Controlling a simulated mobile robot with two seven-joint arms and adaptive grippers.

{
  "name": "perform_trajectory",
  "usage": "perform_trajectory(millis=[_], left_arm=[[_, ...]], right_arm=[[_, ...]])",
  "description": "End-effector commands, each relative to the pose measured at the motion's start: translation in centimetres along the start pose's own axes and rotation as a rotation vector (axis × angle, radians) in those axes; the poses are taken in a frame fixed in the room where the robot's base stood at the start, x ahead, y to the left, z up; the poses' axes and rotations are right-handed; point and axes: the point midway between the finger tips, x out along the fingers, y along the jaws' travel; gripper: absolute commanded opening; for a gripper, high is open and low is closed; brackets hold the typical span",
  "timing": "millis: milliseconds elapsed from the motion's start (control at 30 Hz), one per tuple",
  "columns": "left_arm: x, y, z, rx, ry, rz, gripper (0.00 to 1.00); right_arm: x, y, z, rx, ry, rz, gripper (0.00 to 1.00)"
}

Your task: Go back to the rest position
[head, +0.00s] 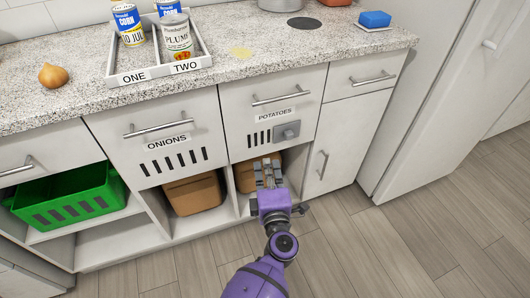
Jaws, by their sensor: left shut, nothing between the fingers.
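My left gripper (268,168) is shut and empty. It is on my purple arm, which comes up from the bottom of the head view. The gripper is in front of the open cubby below the drawer labelled POTATOES (296,98). It overlaps a brown bin (244,174) there, and I cannot tell whether it touches it. My right gripper is not in view.
The granite counter (270,65) holds a two-part tray (205,62) with cans, an onion (54,76) and a blue sponge (375,18). Below are an ONIONS drawer (155,160), another brown bin (193,193) and a green crate (70,195). Floor (430,230) at right is clear.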

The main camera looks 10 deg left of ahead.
Motion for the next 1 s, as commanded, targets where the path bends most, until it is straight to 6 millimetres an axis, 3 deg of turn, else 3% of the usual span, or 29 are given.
perform_trajectory(millis=[133,433,533,700,833,1000], left_arm=[[-1.3,0.0,0.0,0.000,0.000,0.000,0.00],[-1.6,0.0,0.3,0.006,-0.011,0.000,0.00],[-1.6,0.6,1.8,0.049,-0.074,0.016,0.00],[-2.5,4.1,5.2,0.249,-0.257,0.126,0.00],[-5.8,2.4,5.0,0.500,-0.401,0.148,0.00],[-11.9,-3.2,1.6,0.845,-0.573,0.085,0.00]], right_arm=[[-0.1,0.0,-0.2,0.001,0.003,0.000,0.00],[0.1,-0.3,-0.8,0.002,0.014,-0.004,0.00],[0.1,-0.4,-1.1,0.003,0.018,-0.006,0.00],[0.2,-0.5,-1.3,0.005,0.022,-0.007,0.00],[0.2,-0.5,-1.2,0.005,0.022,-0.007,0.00],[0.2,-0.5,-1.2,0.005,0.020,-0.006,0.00]])
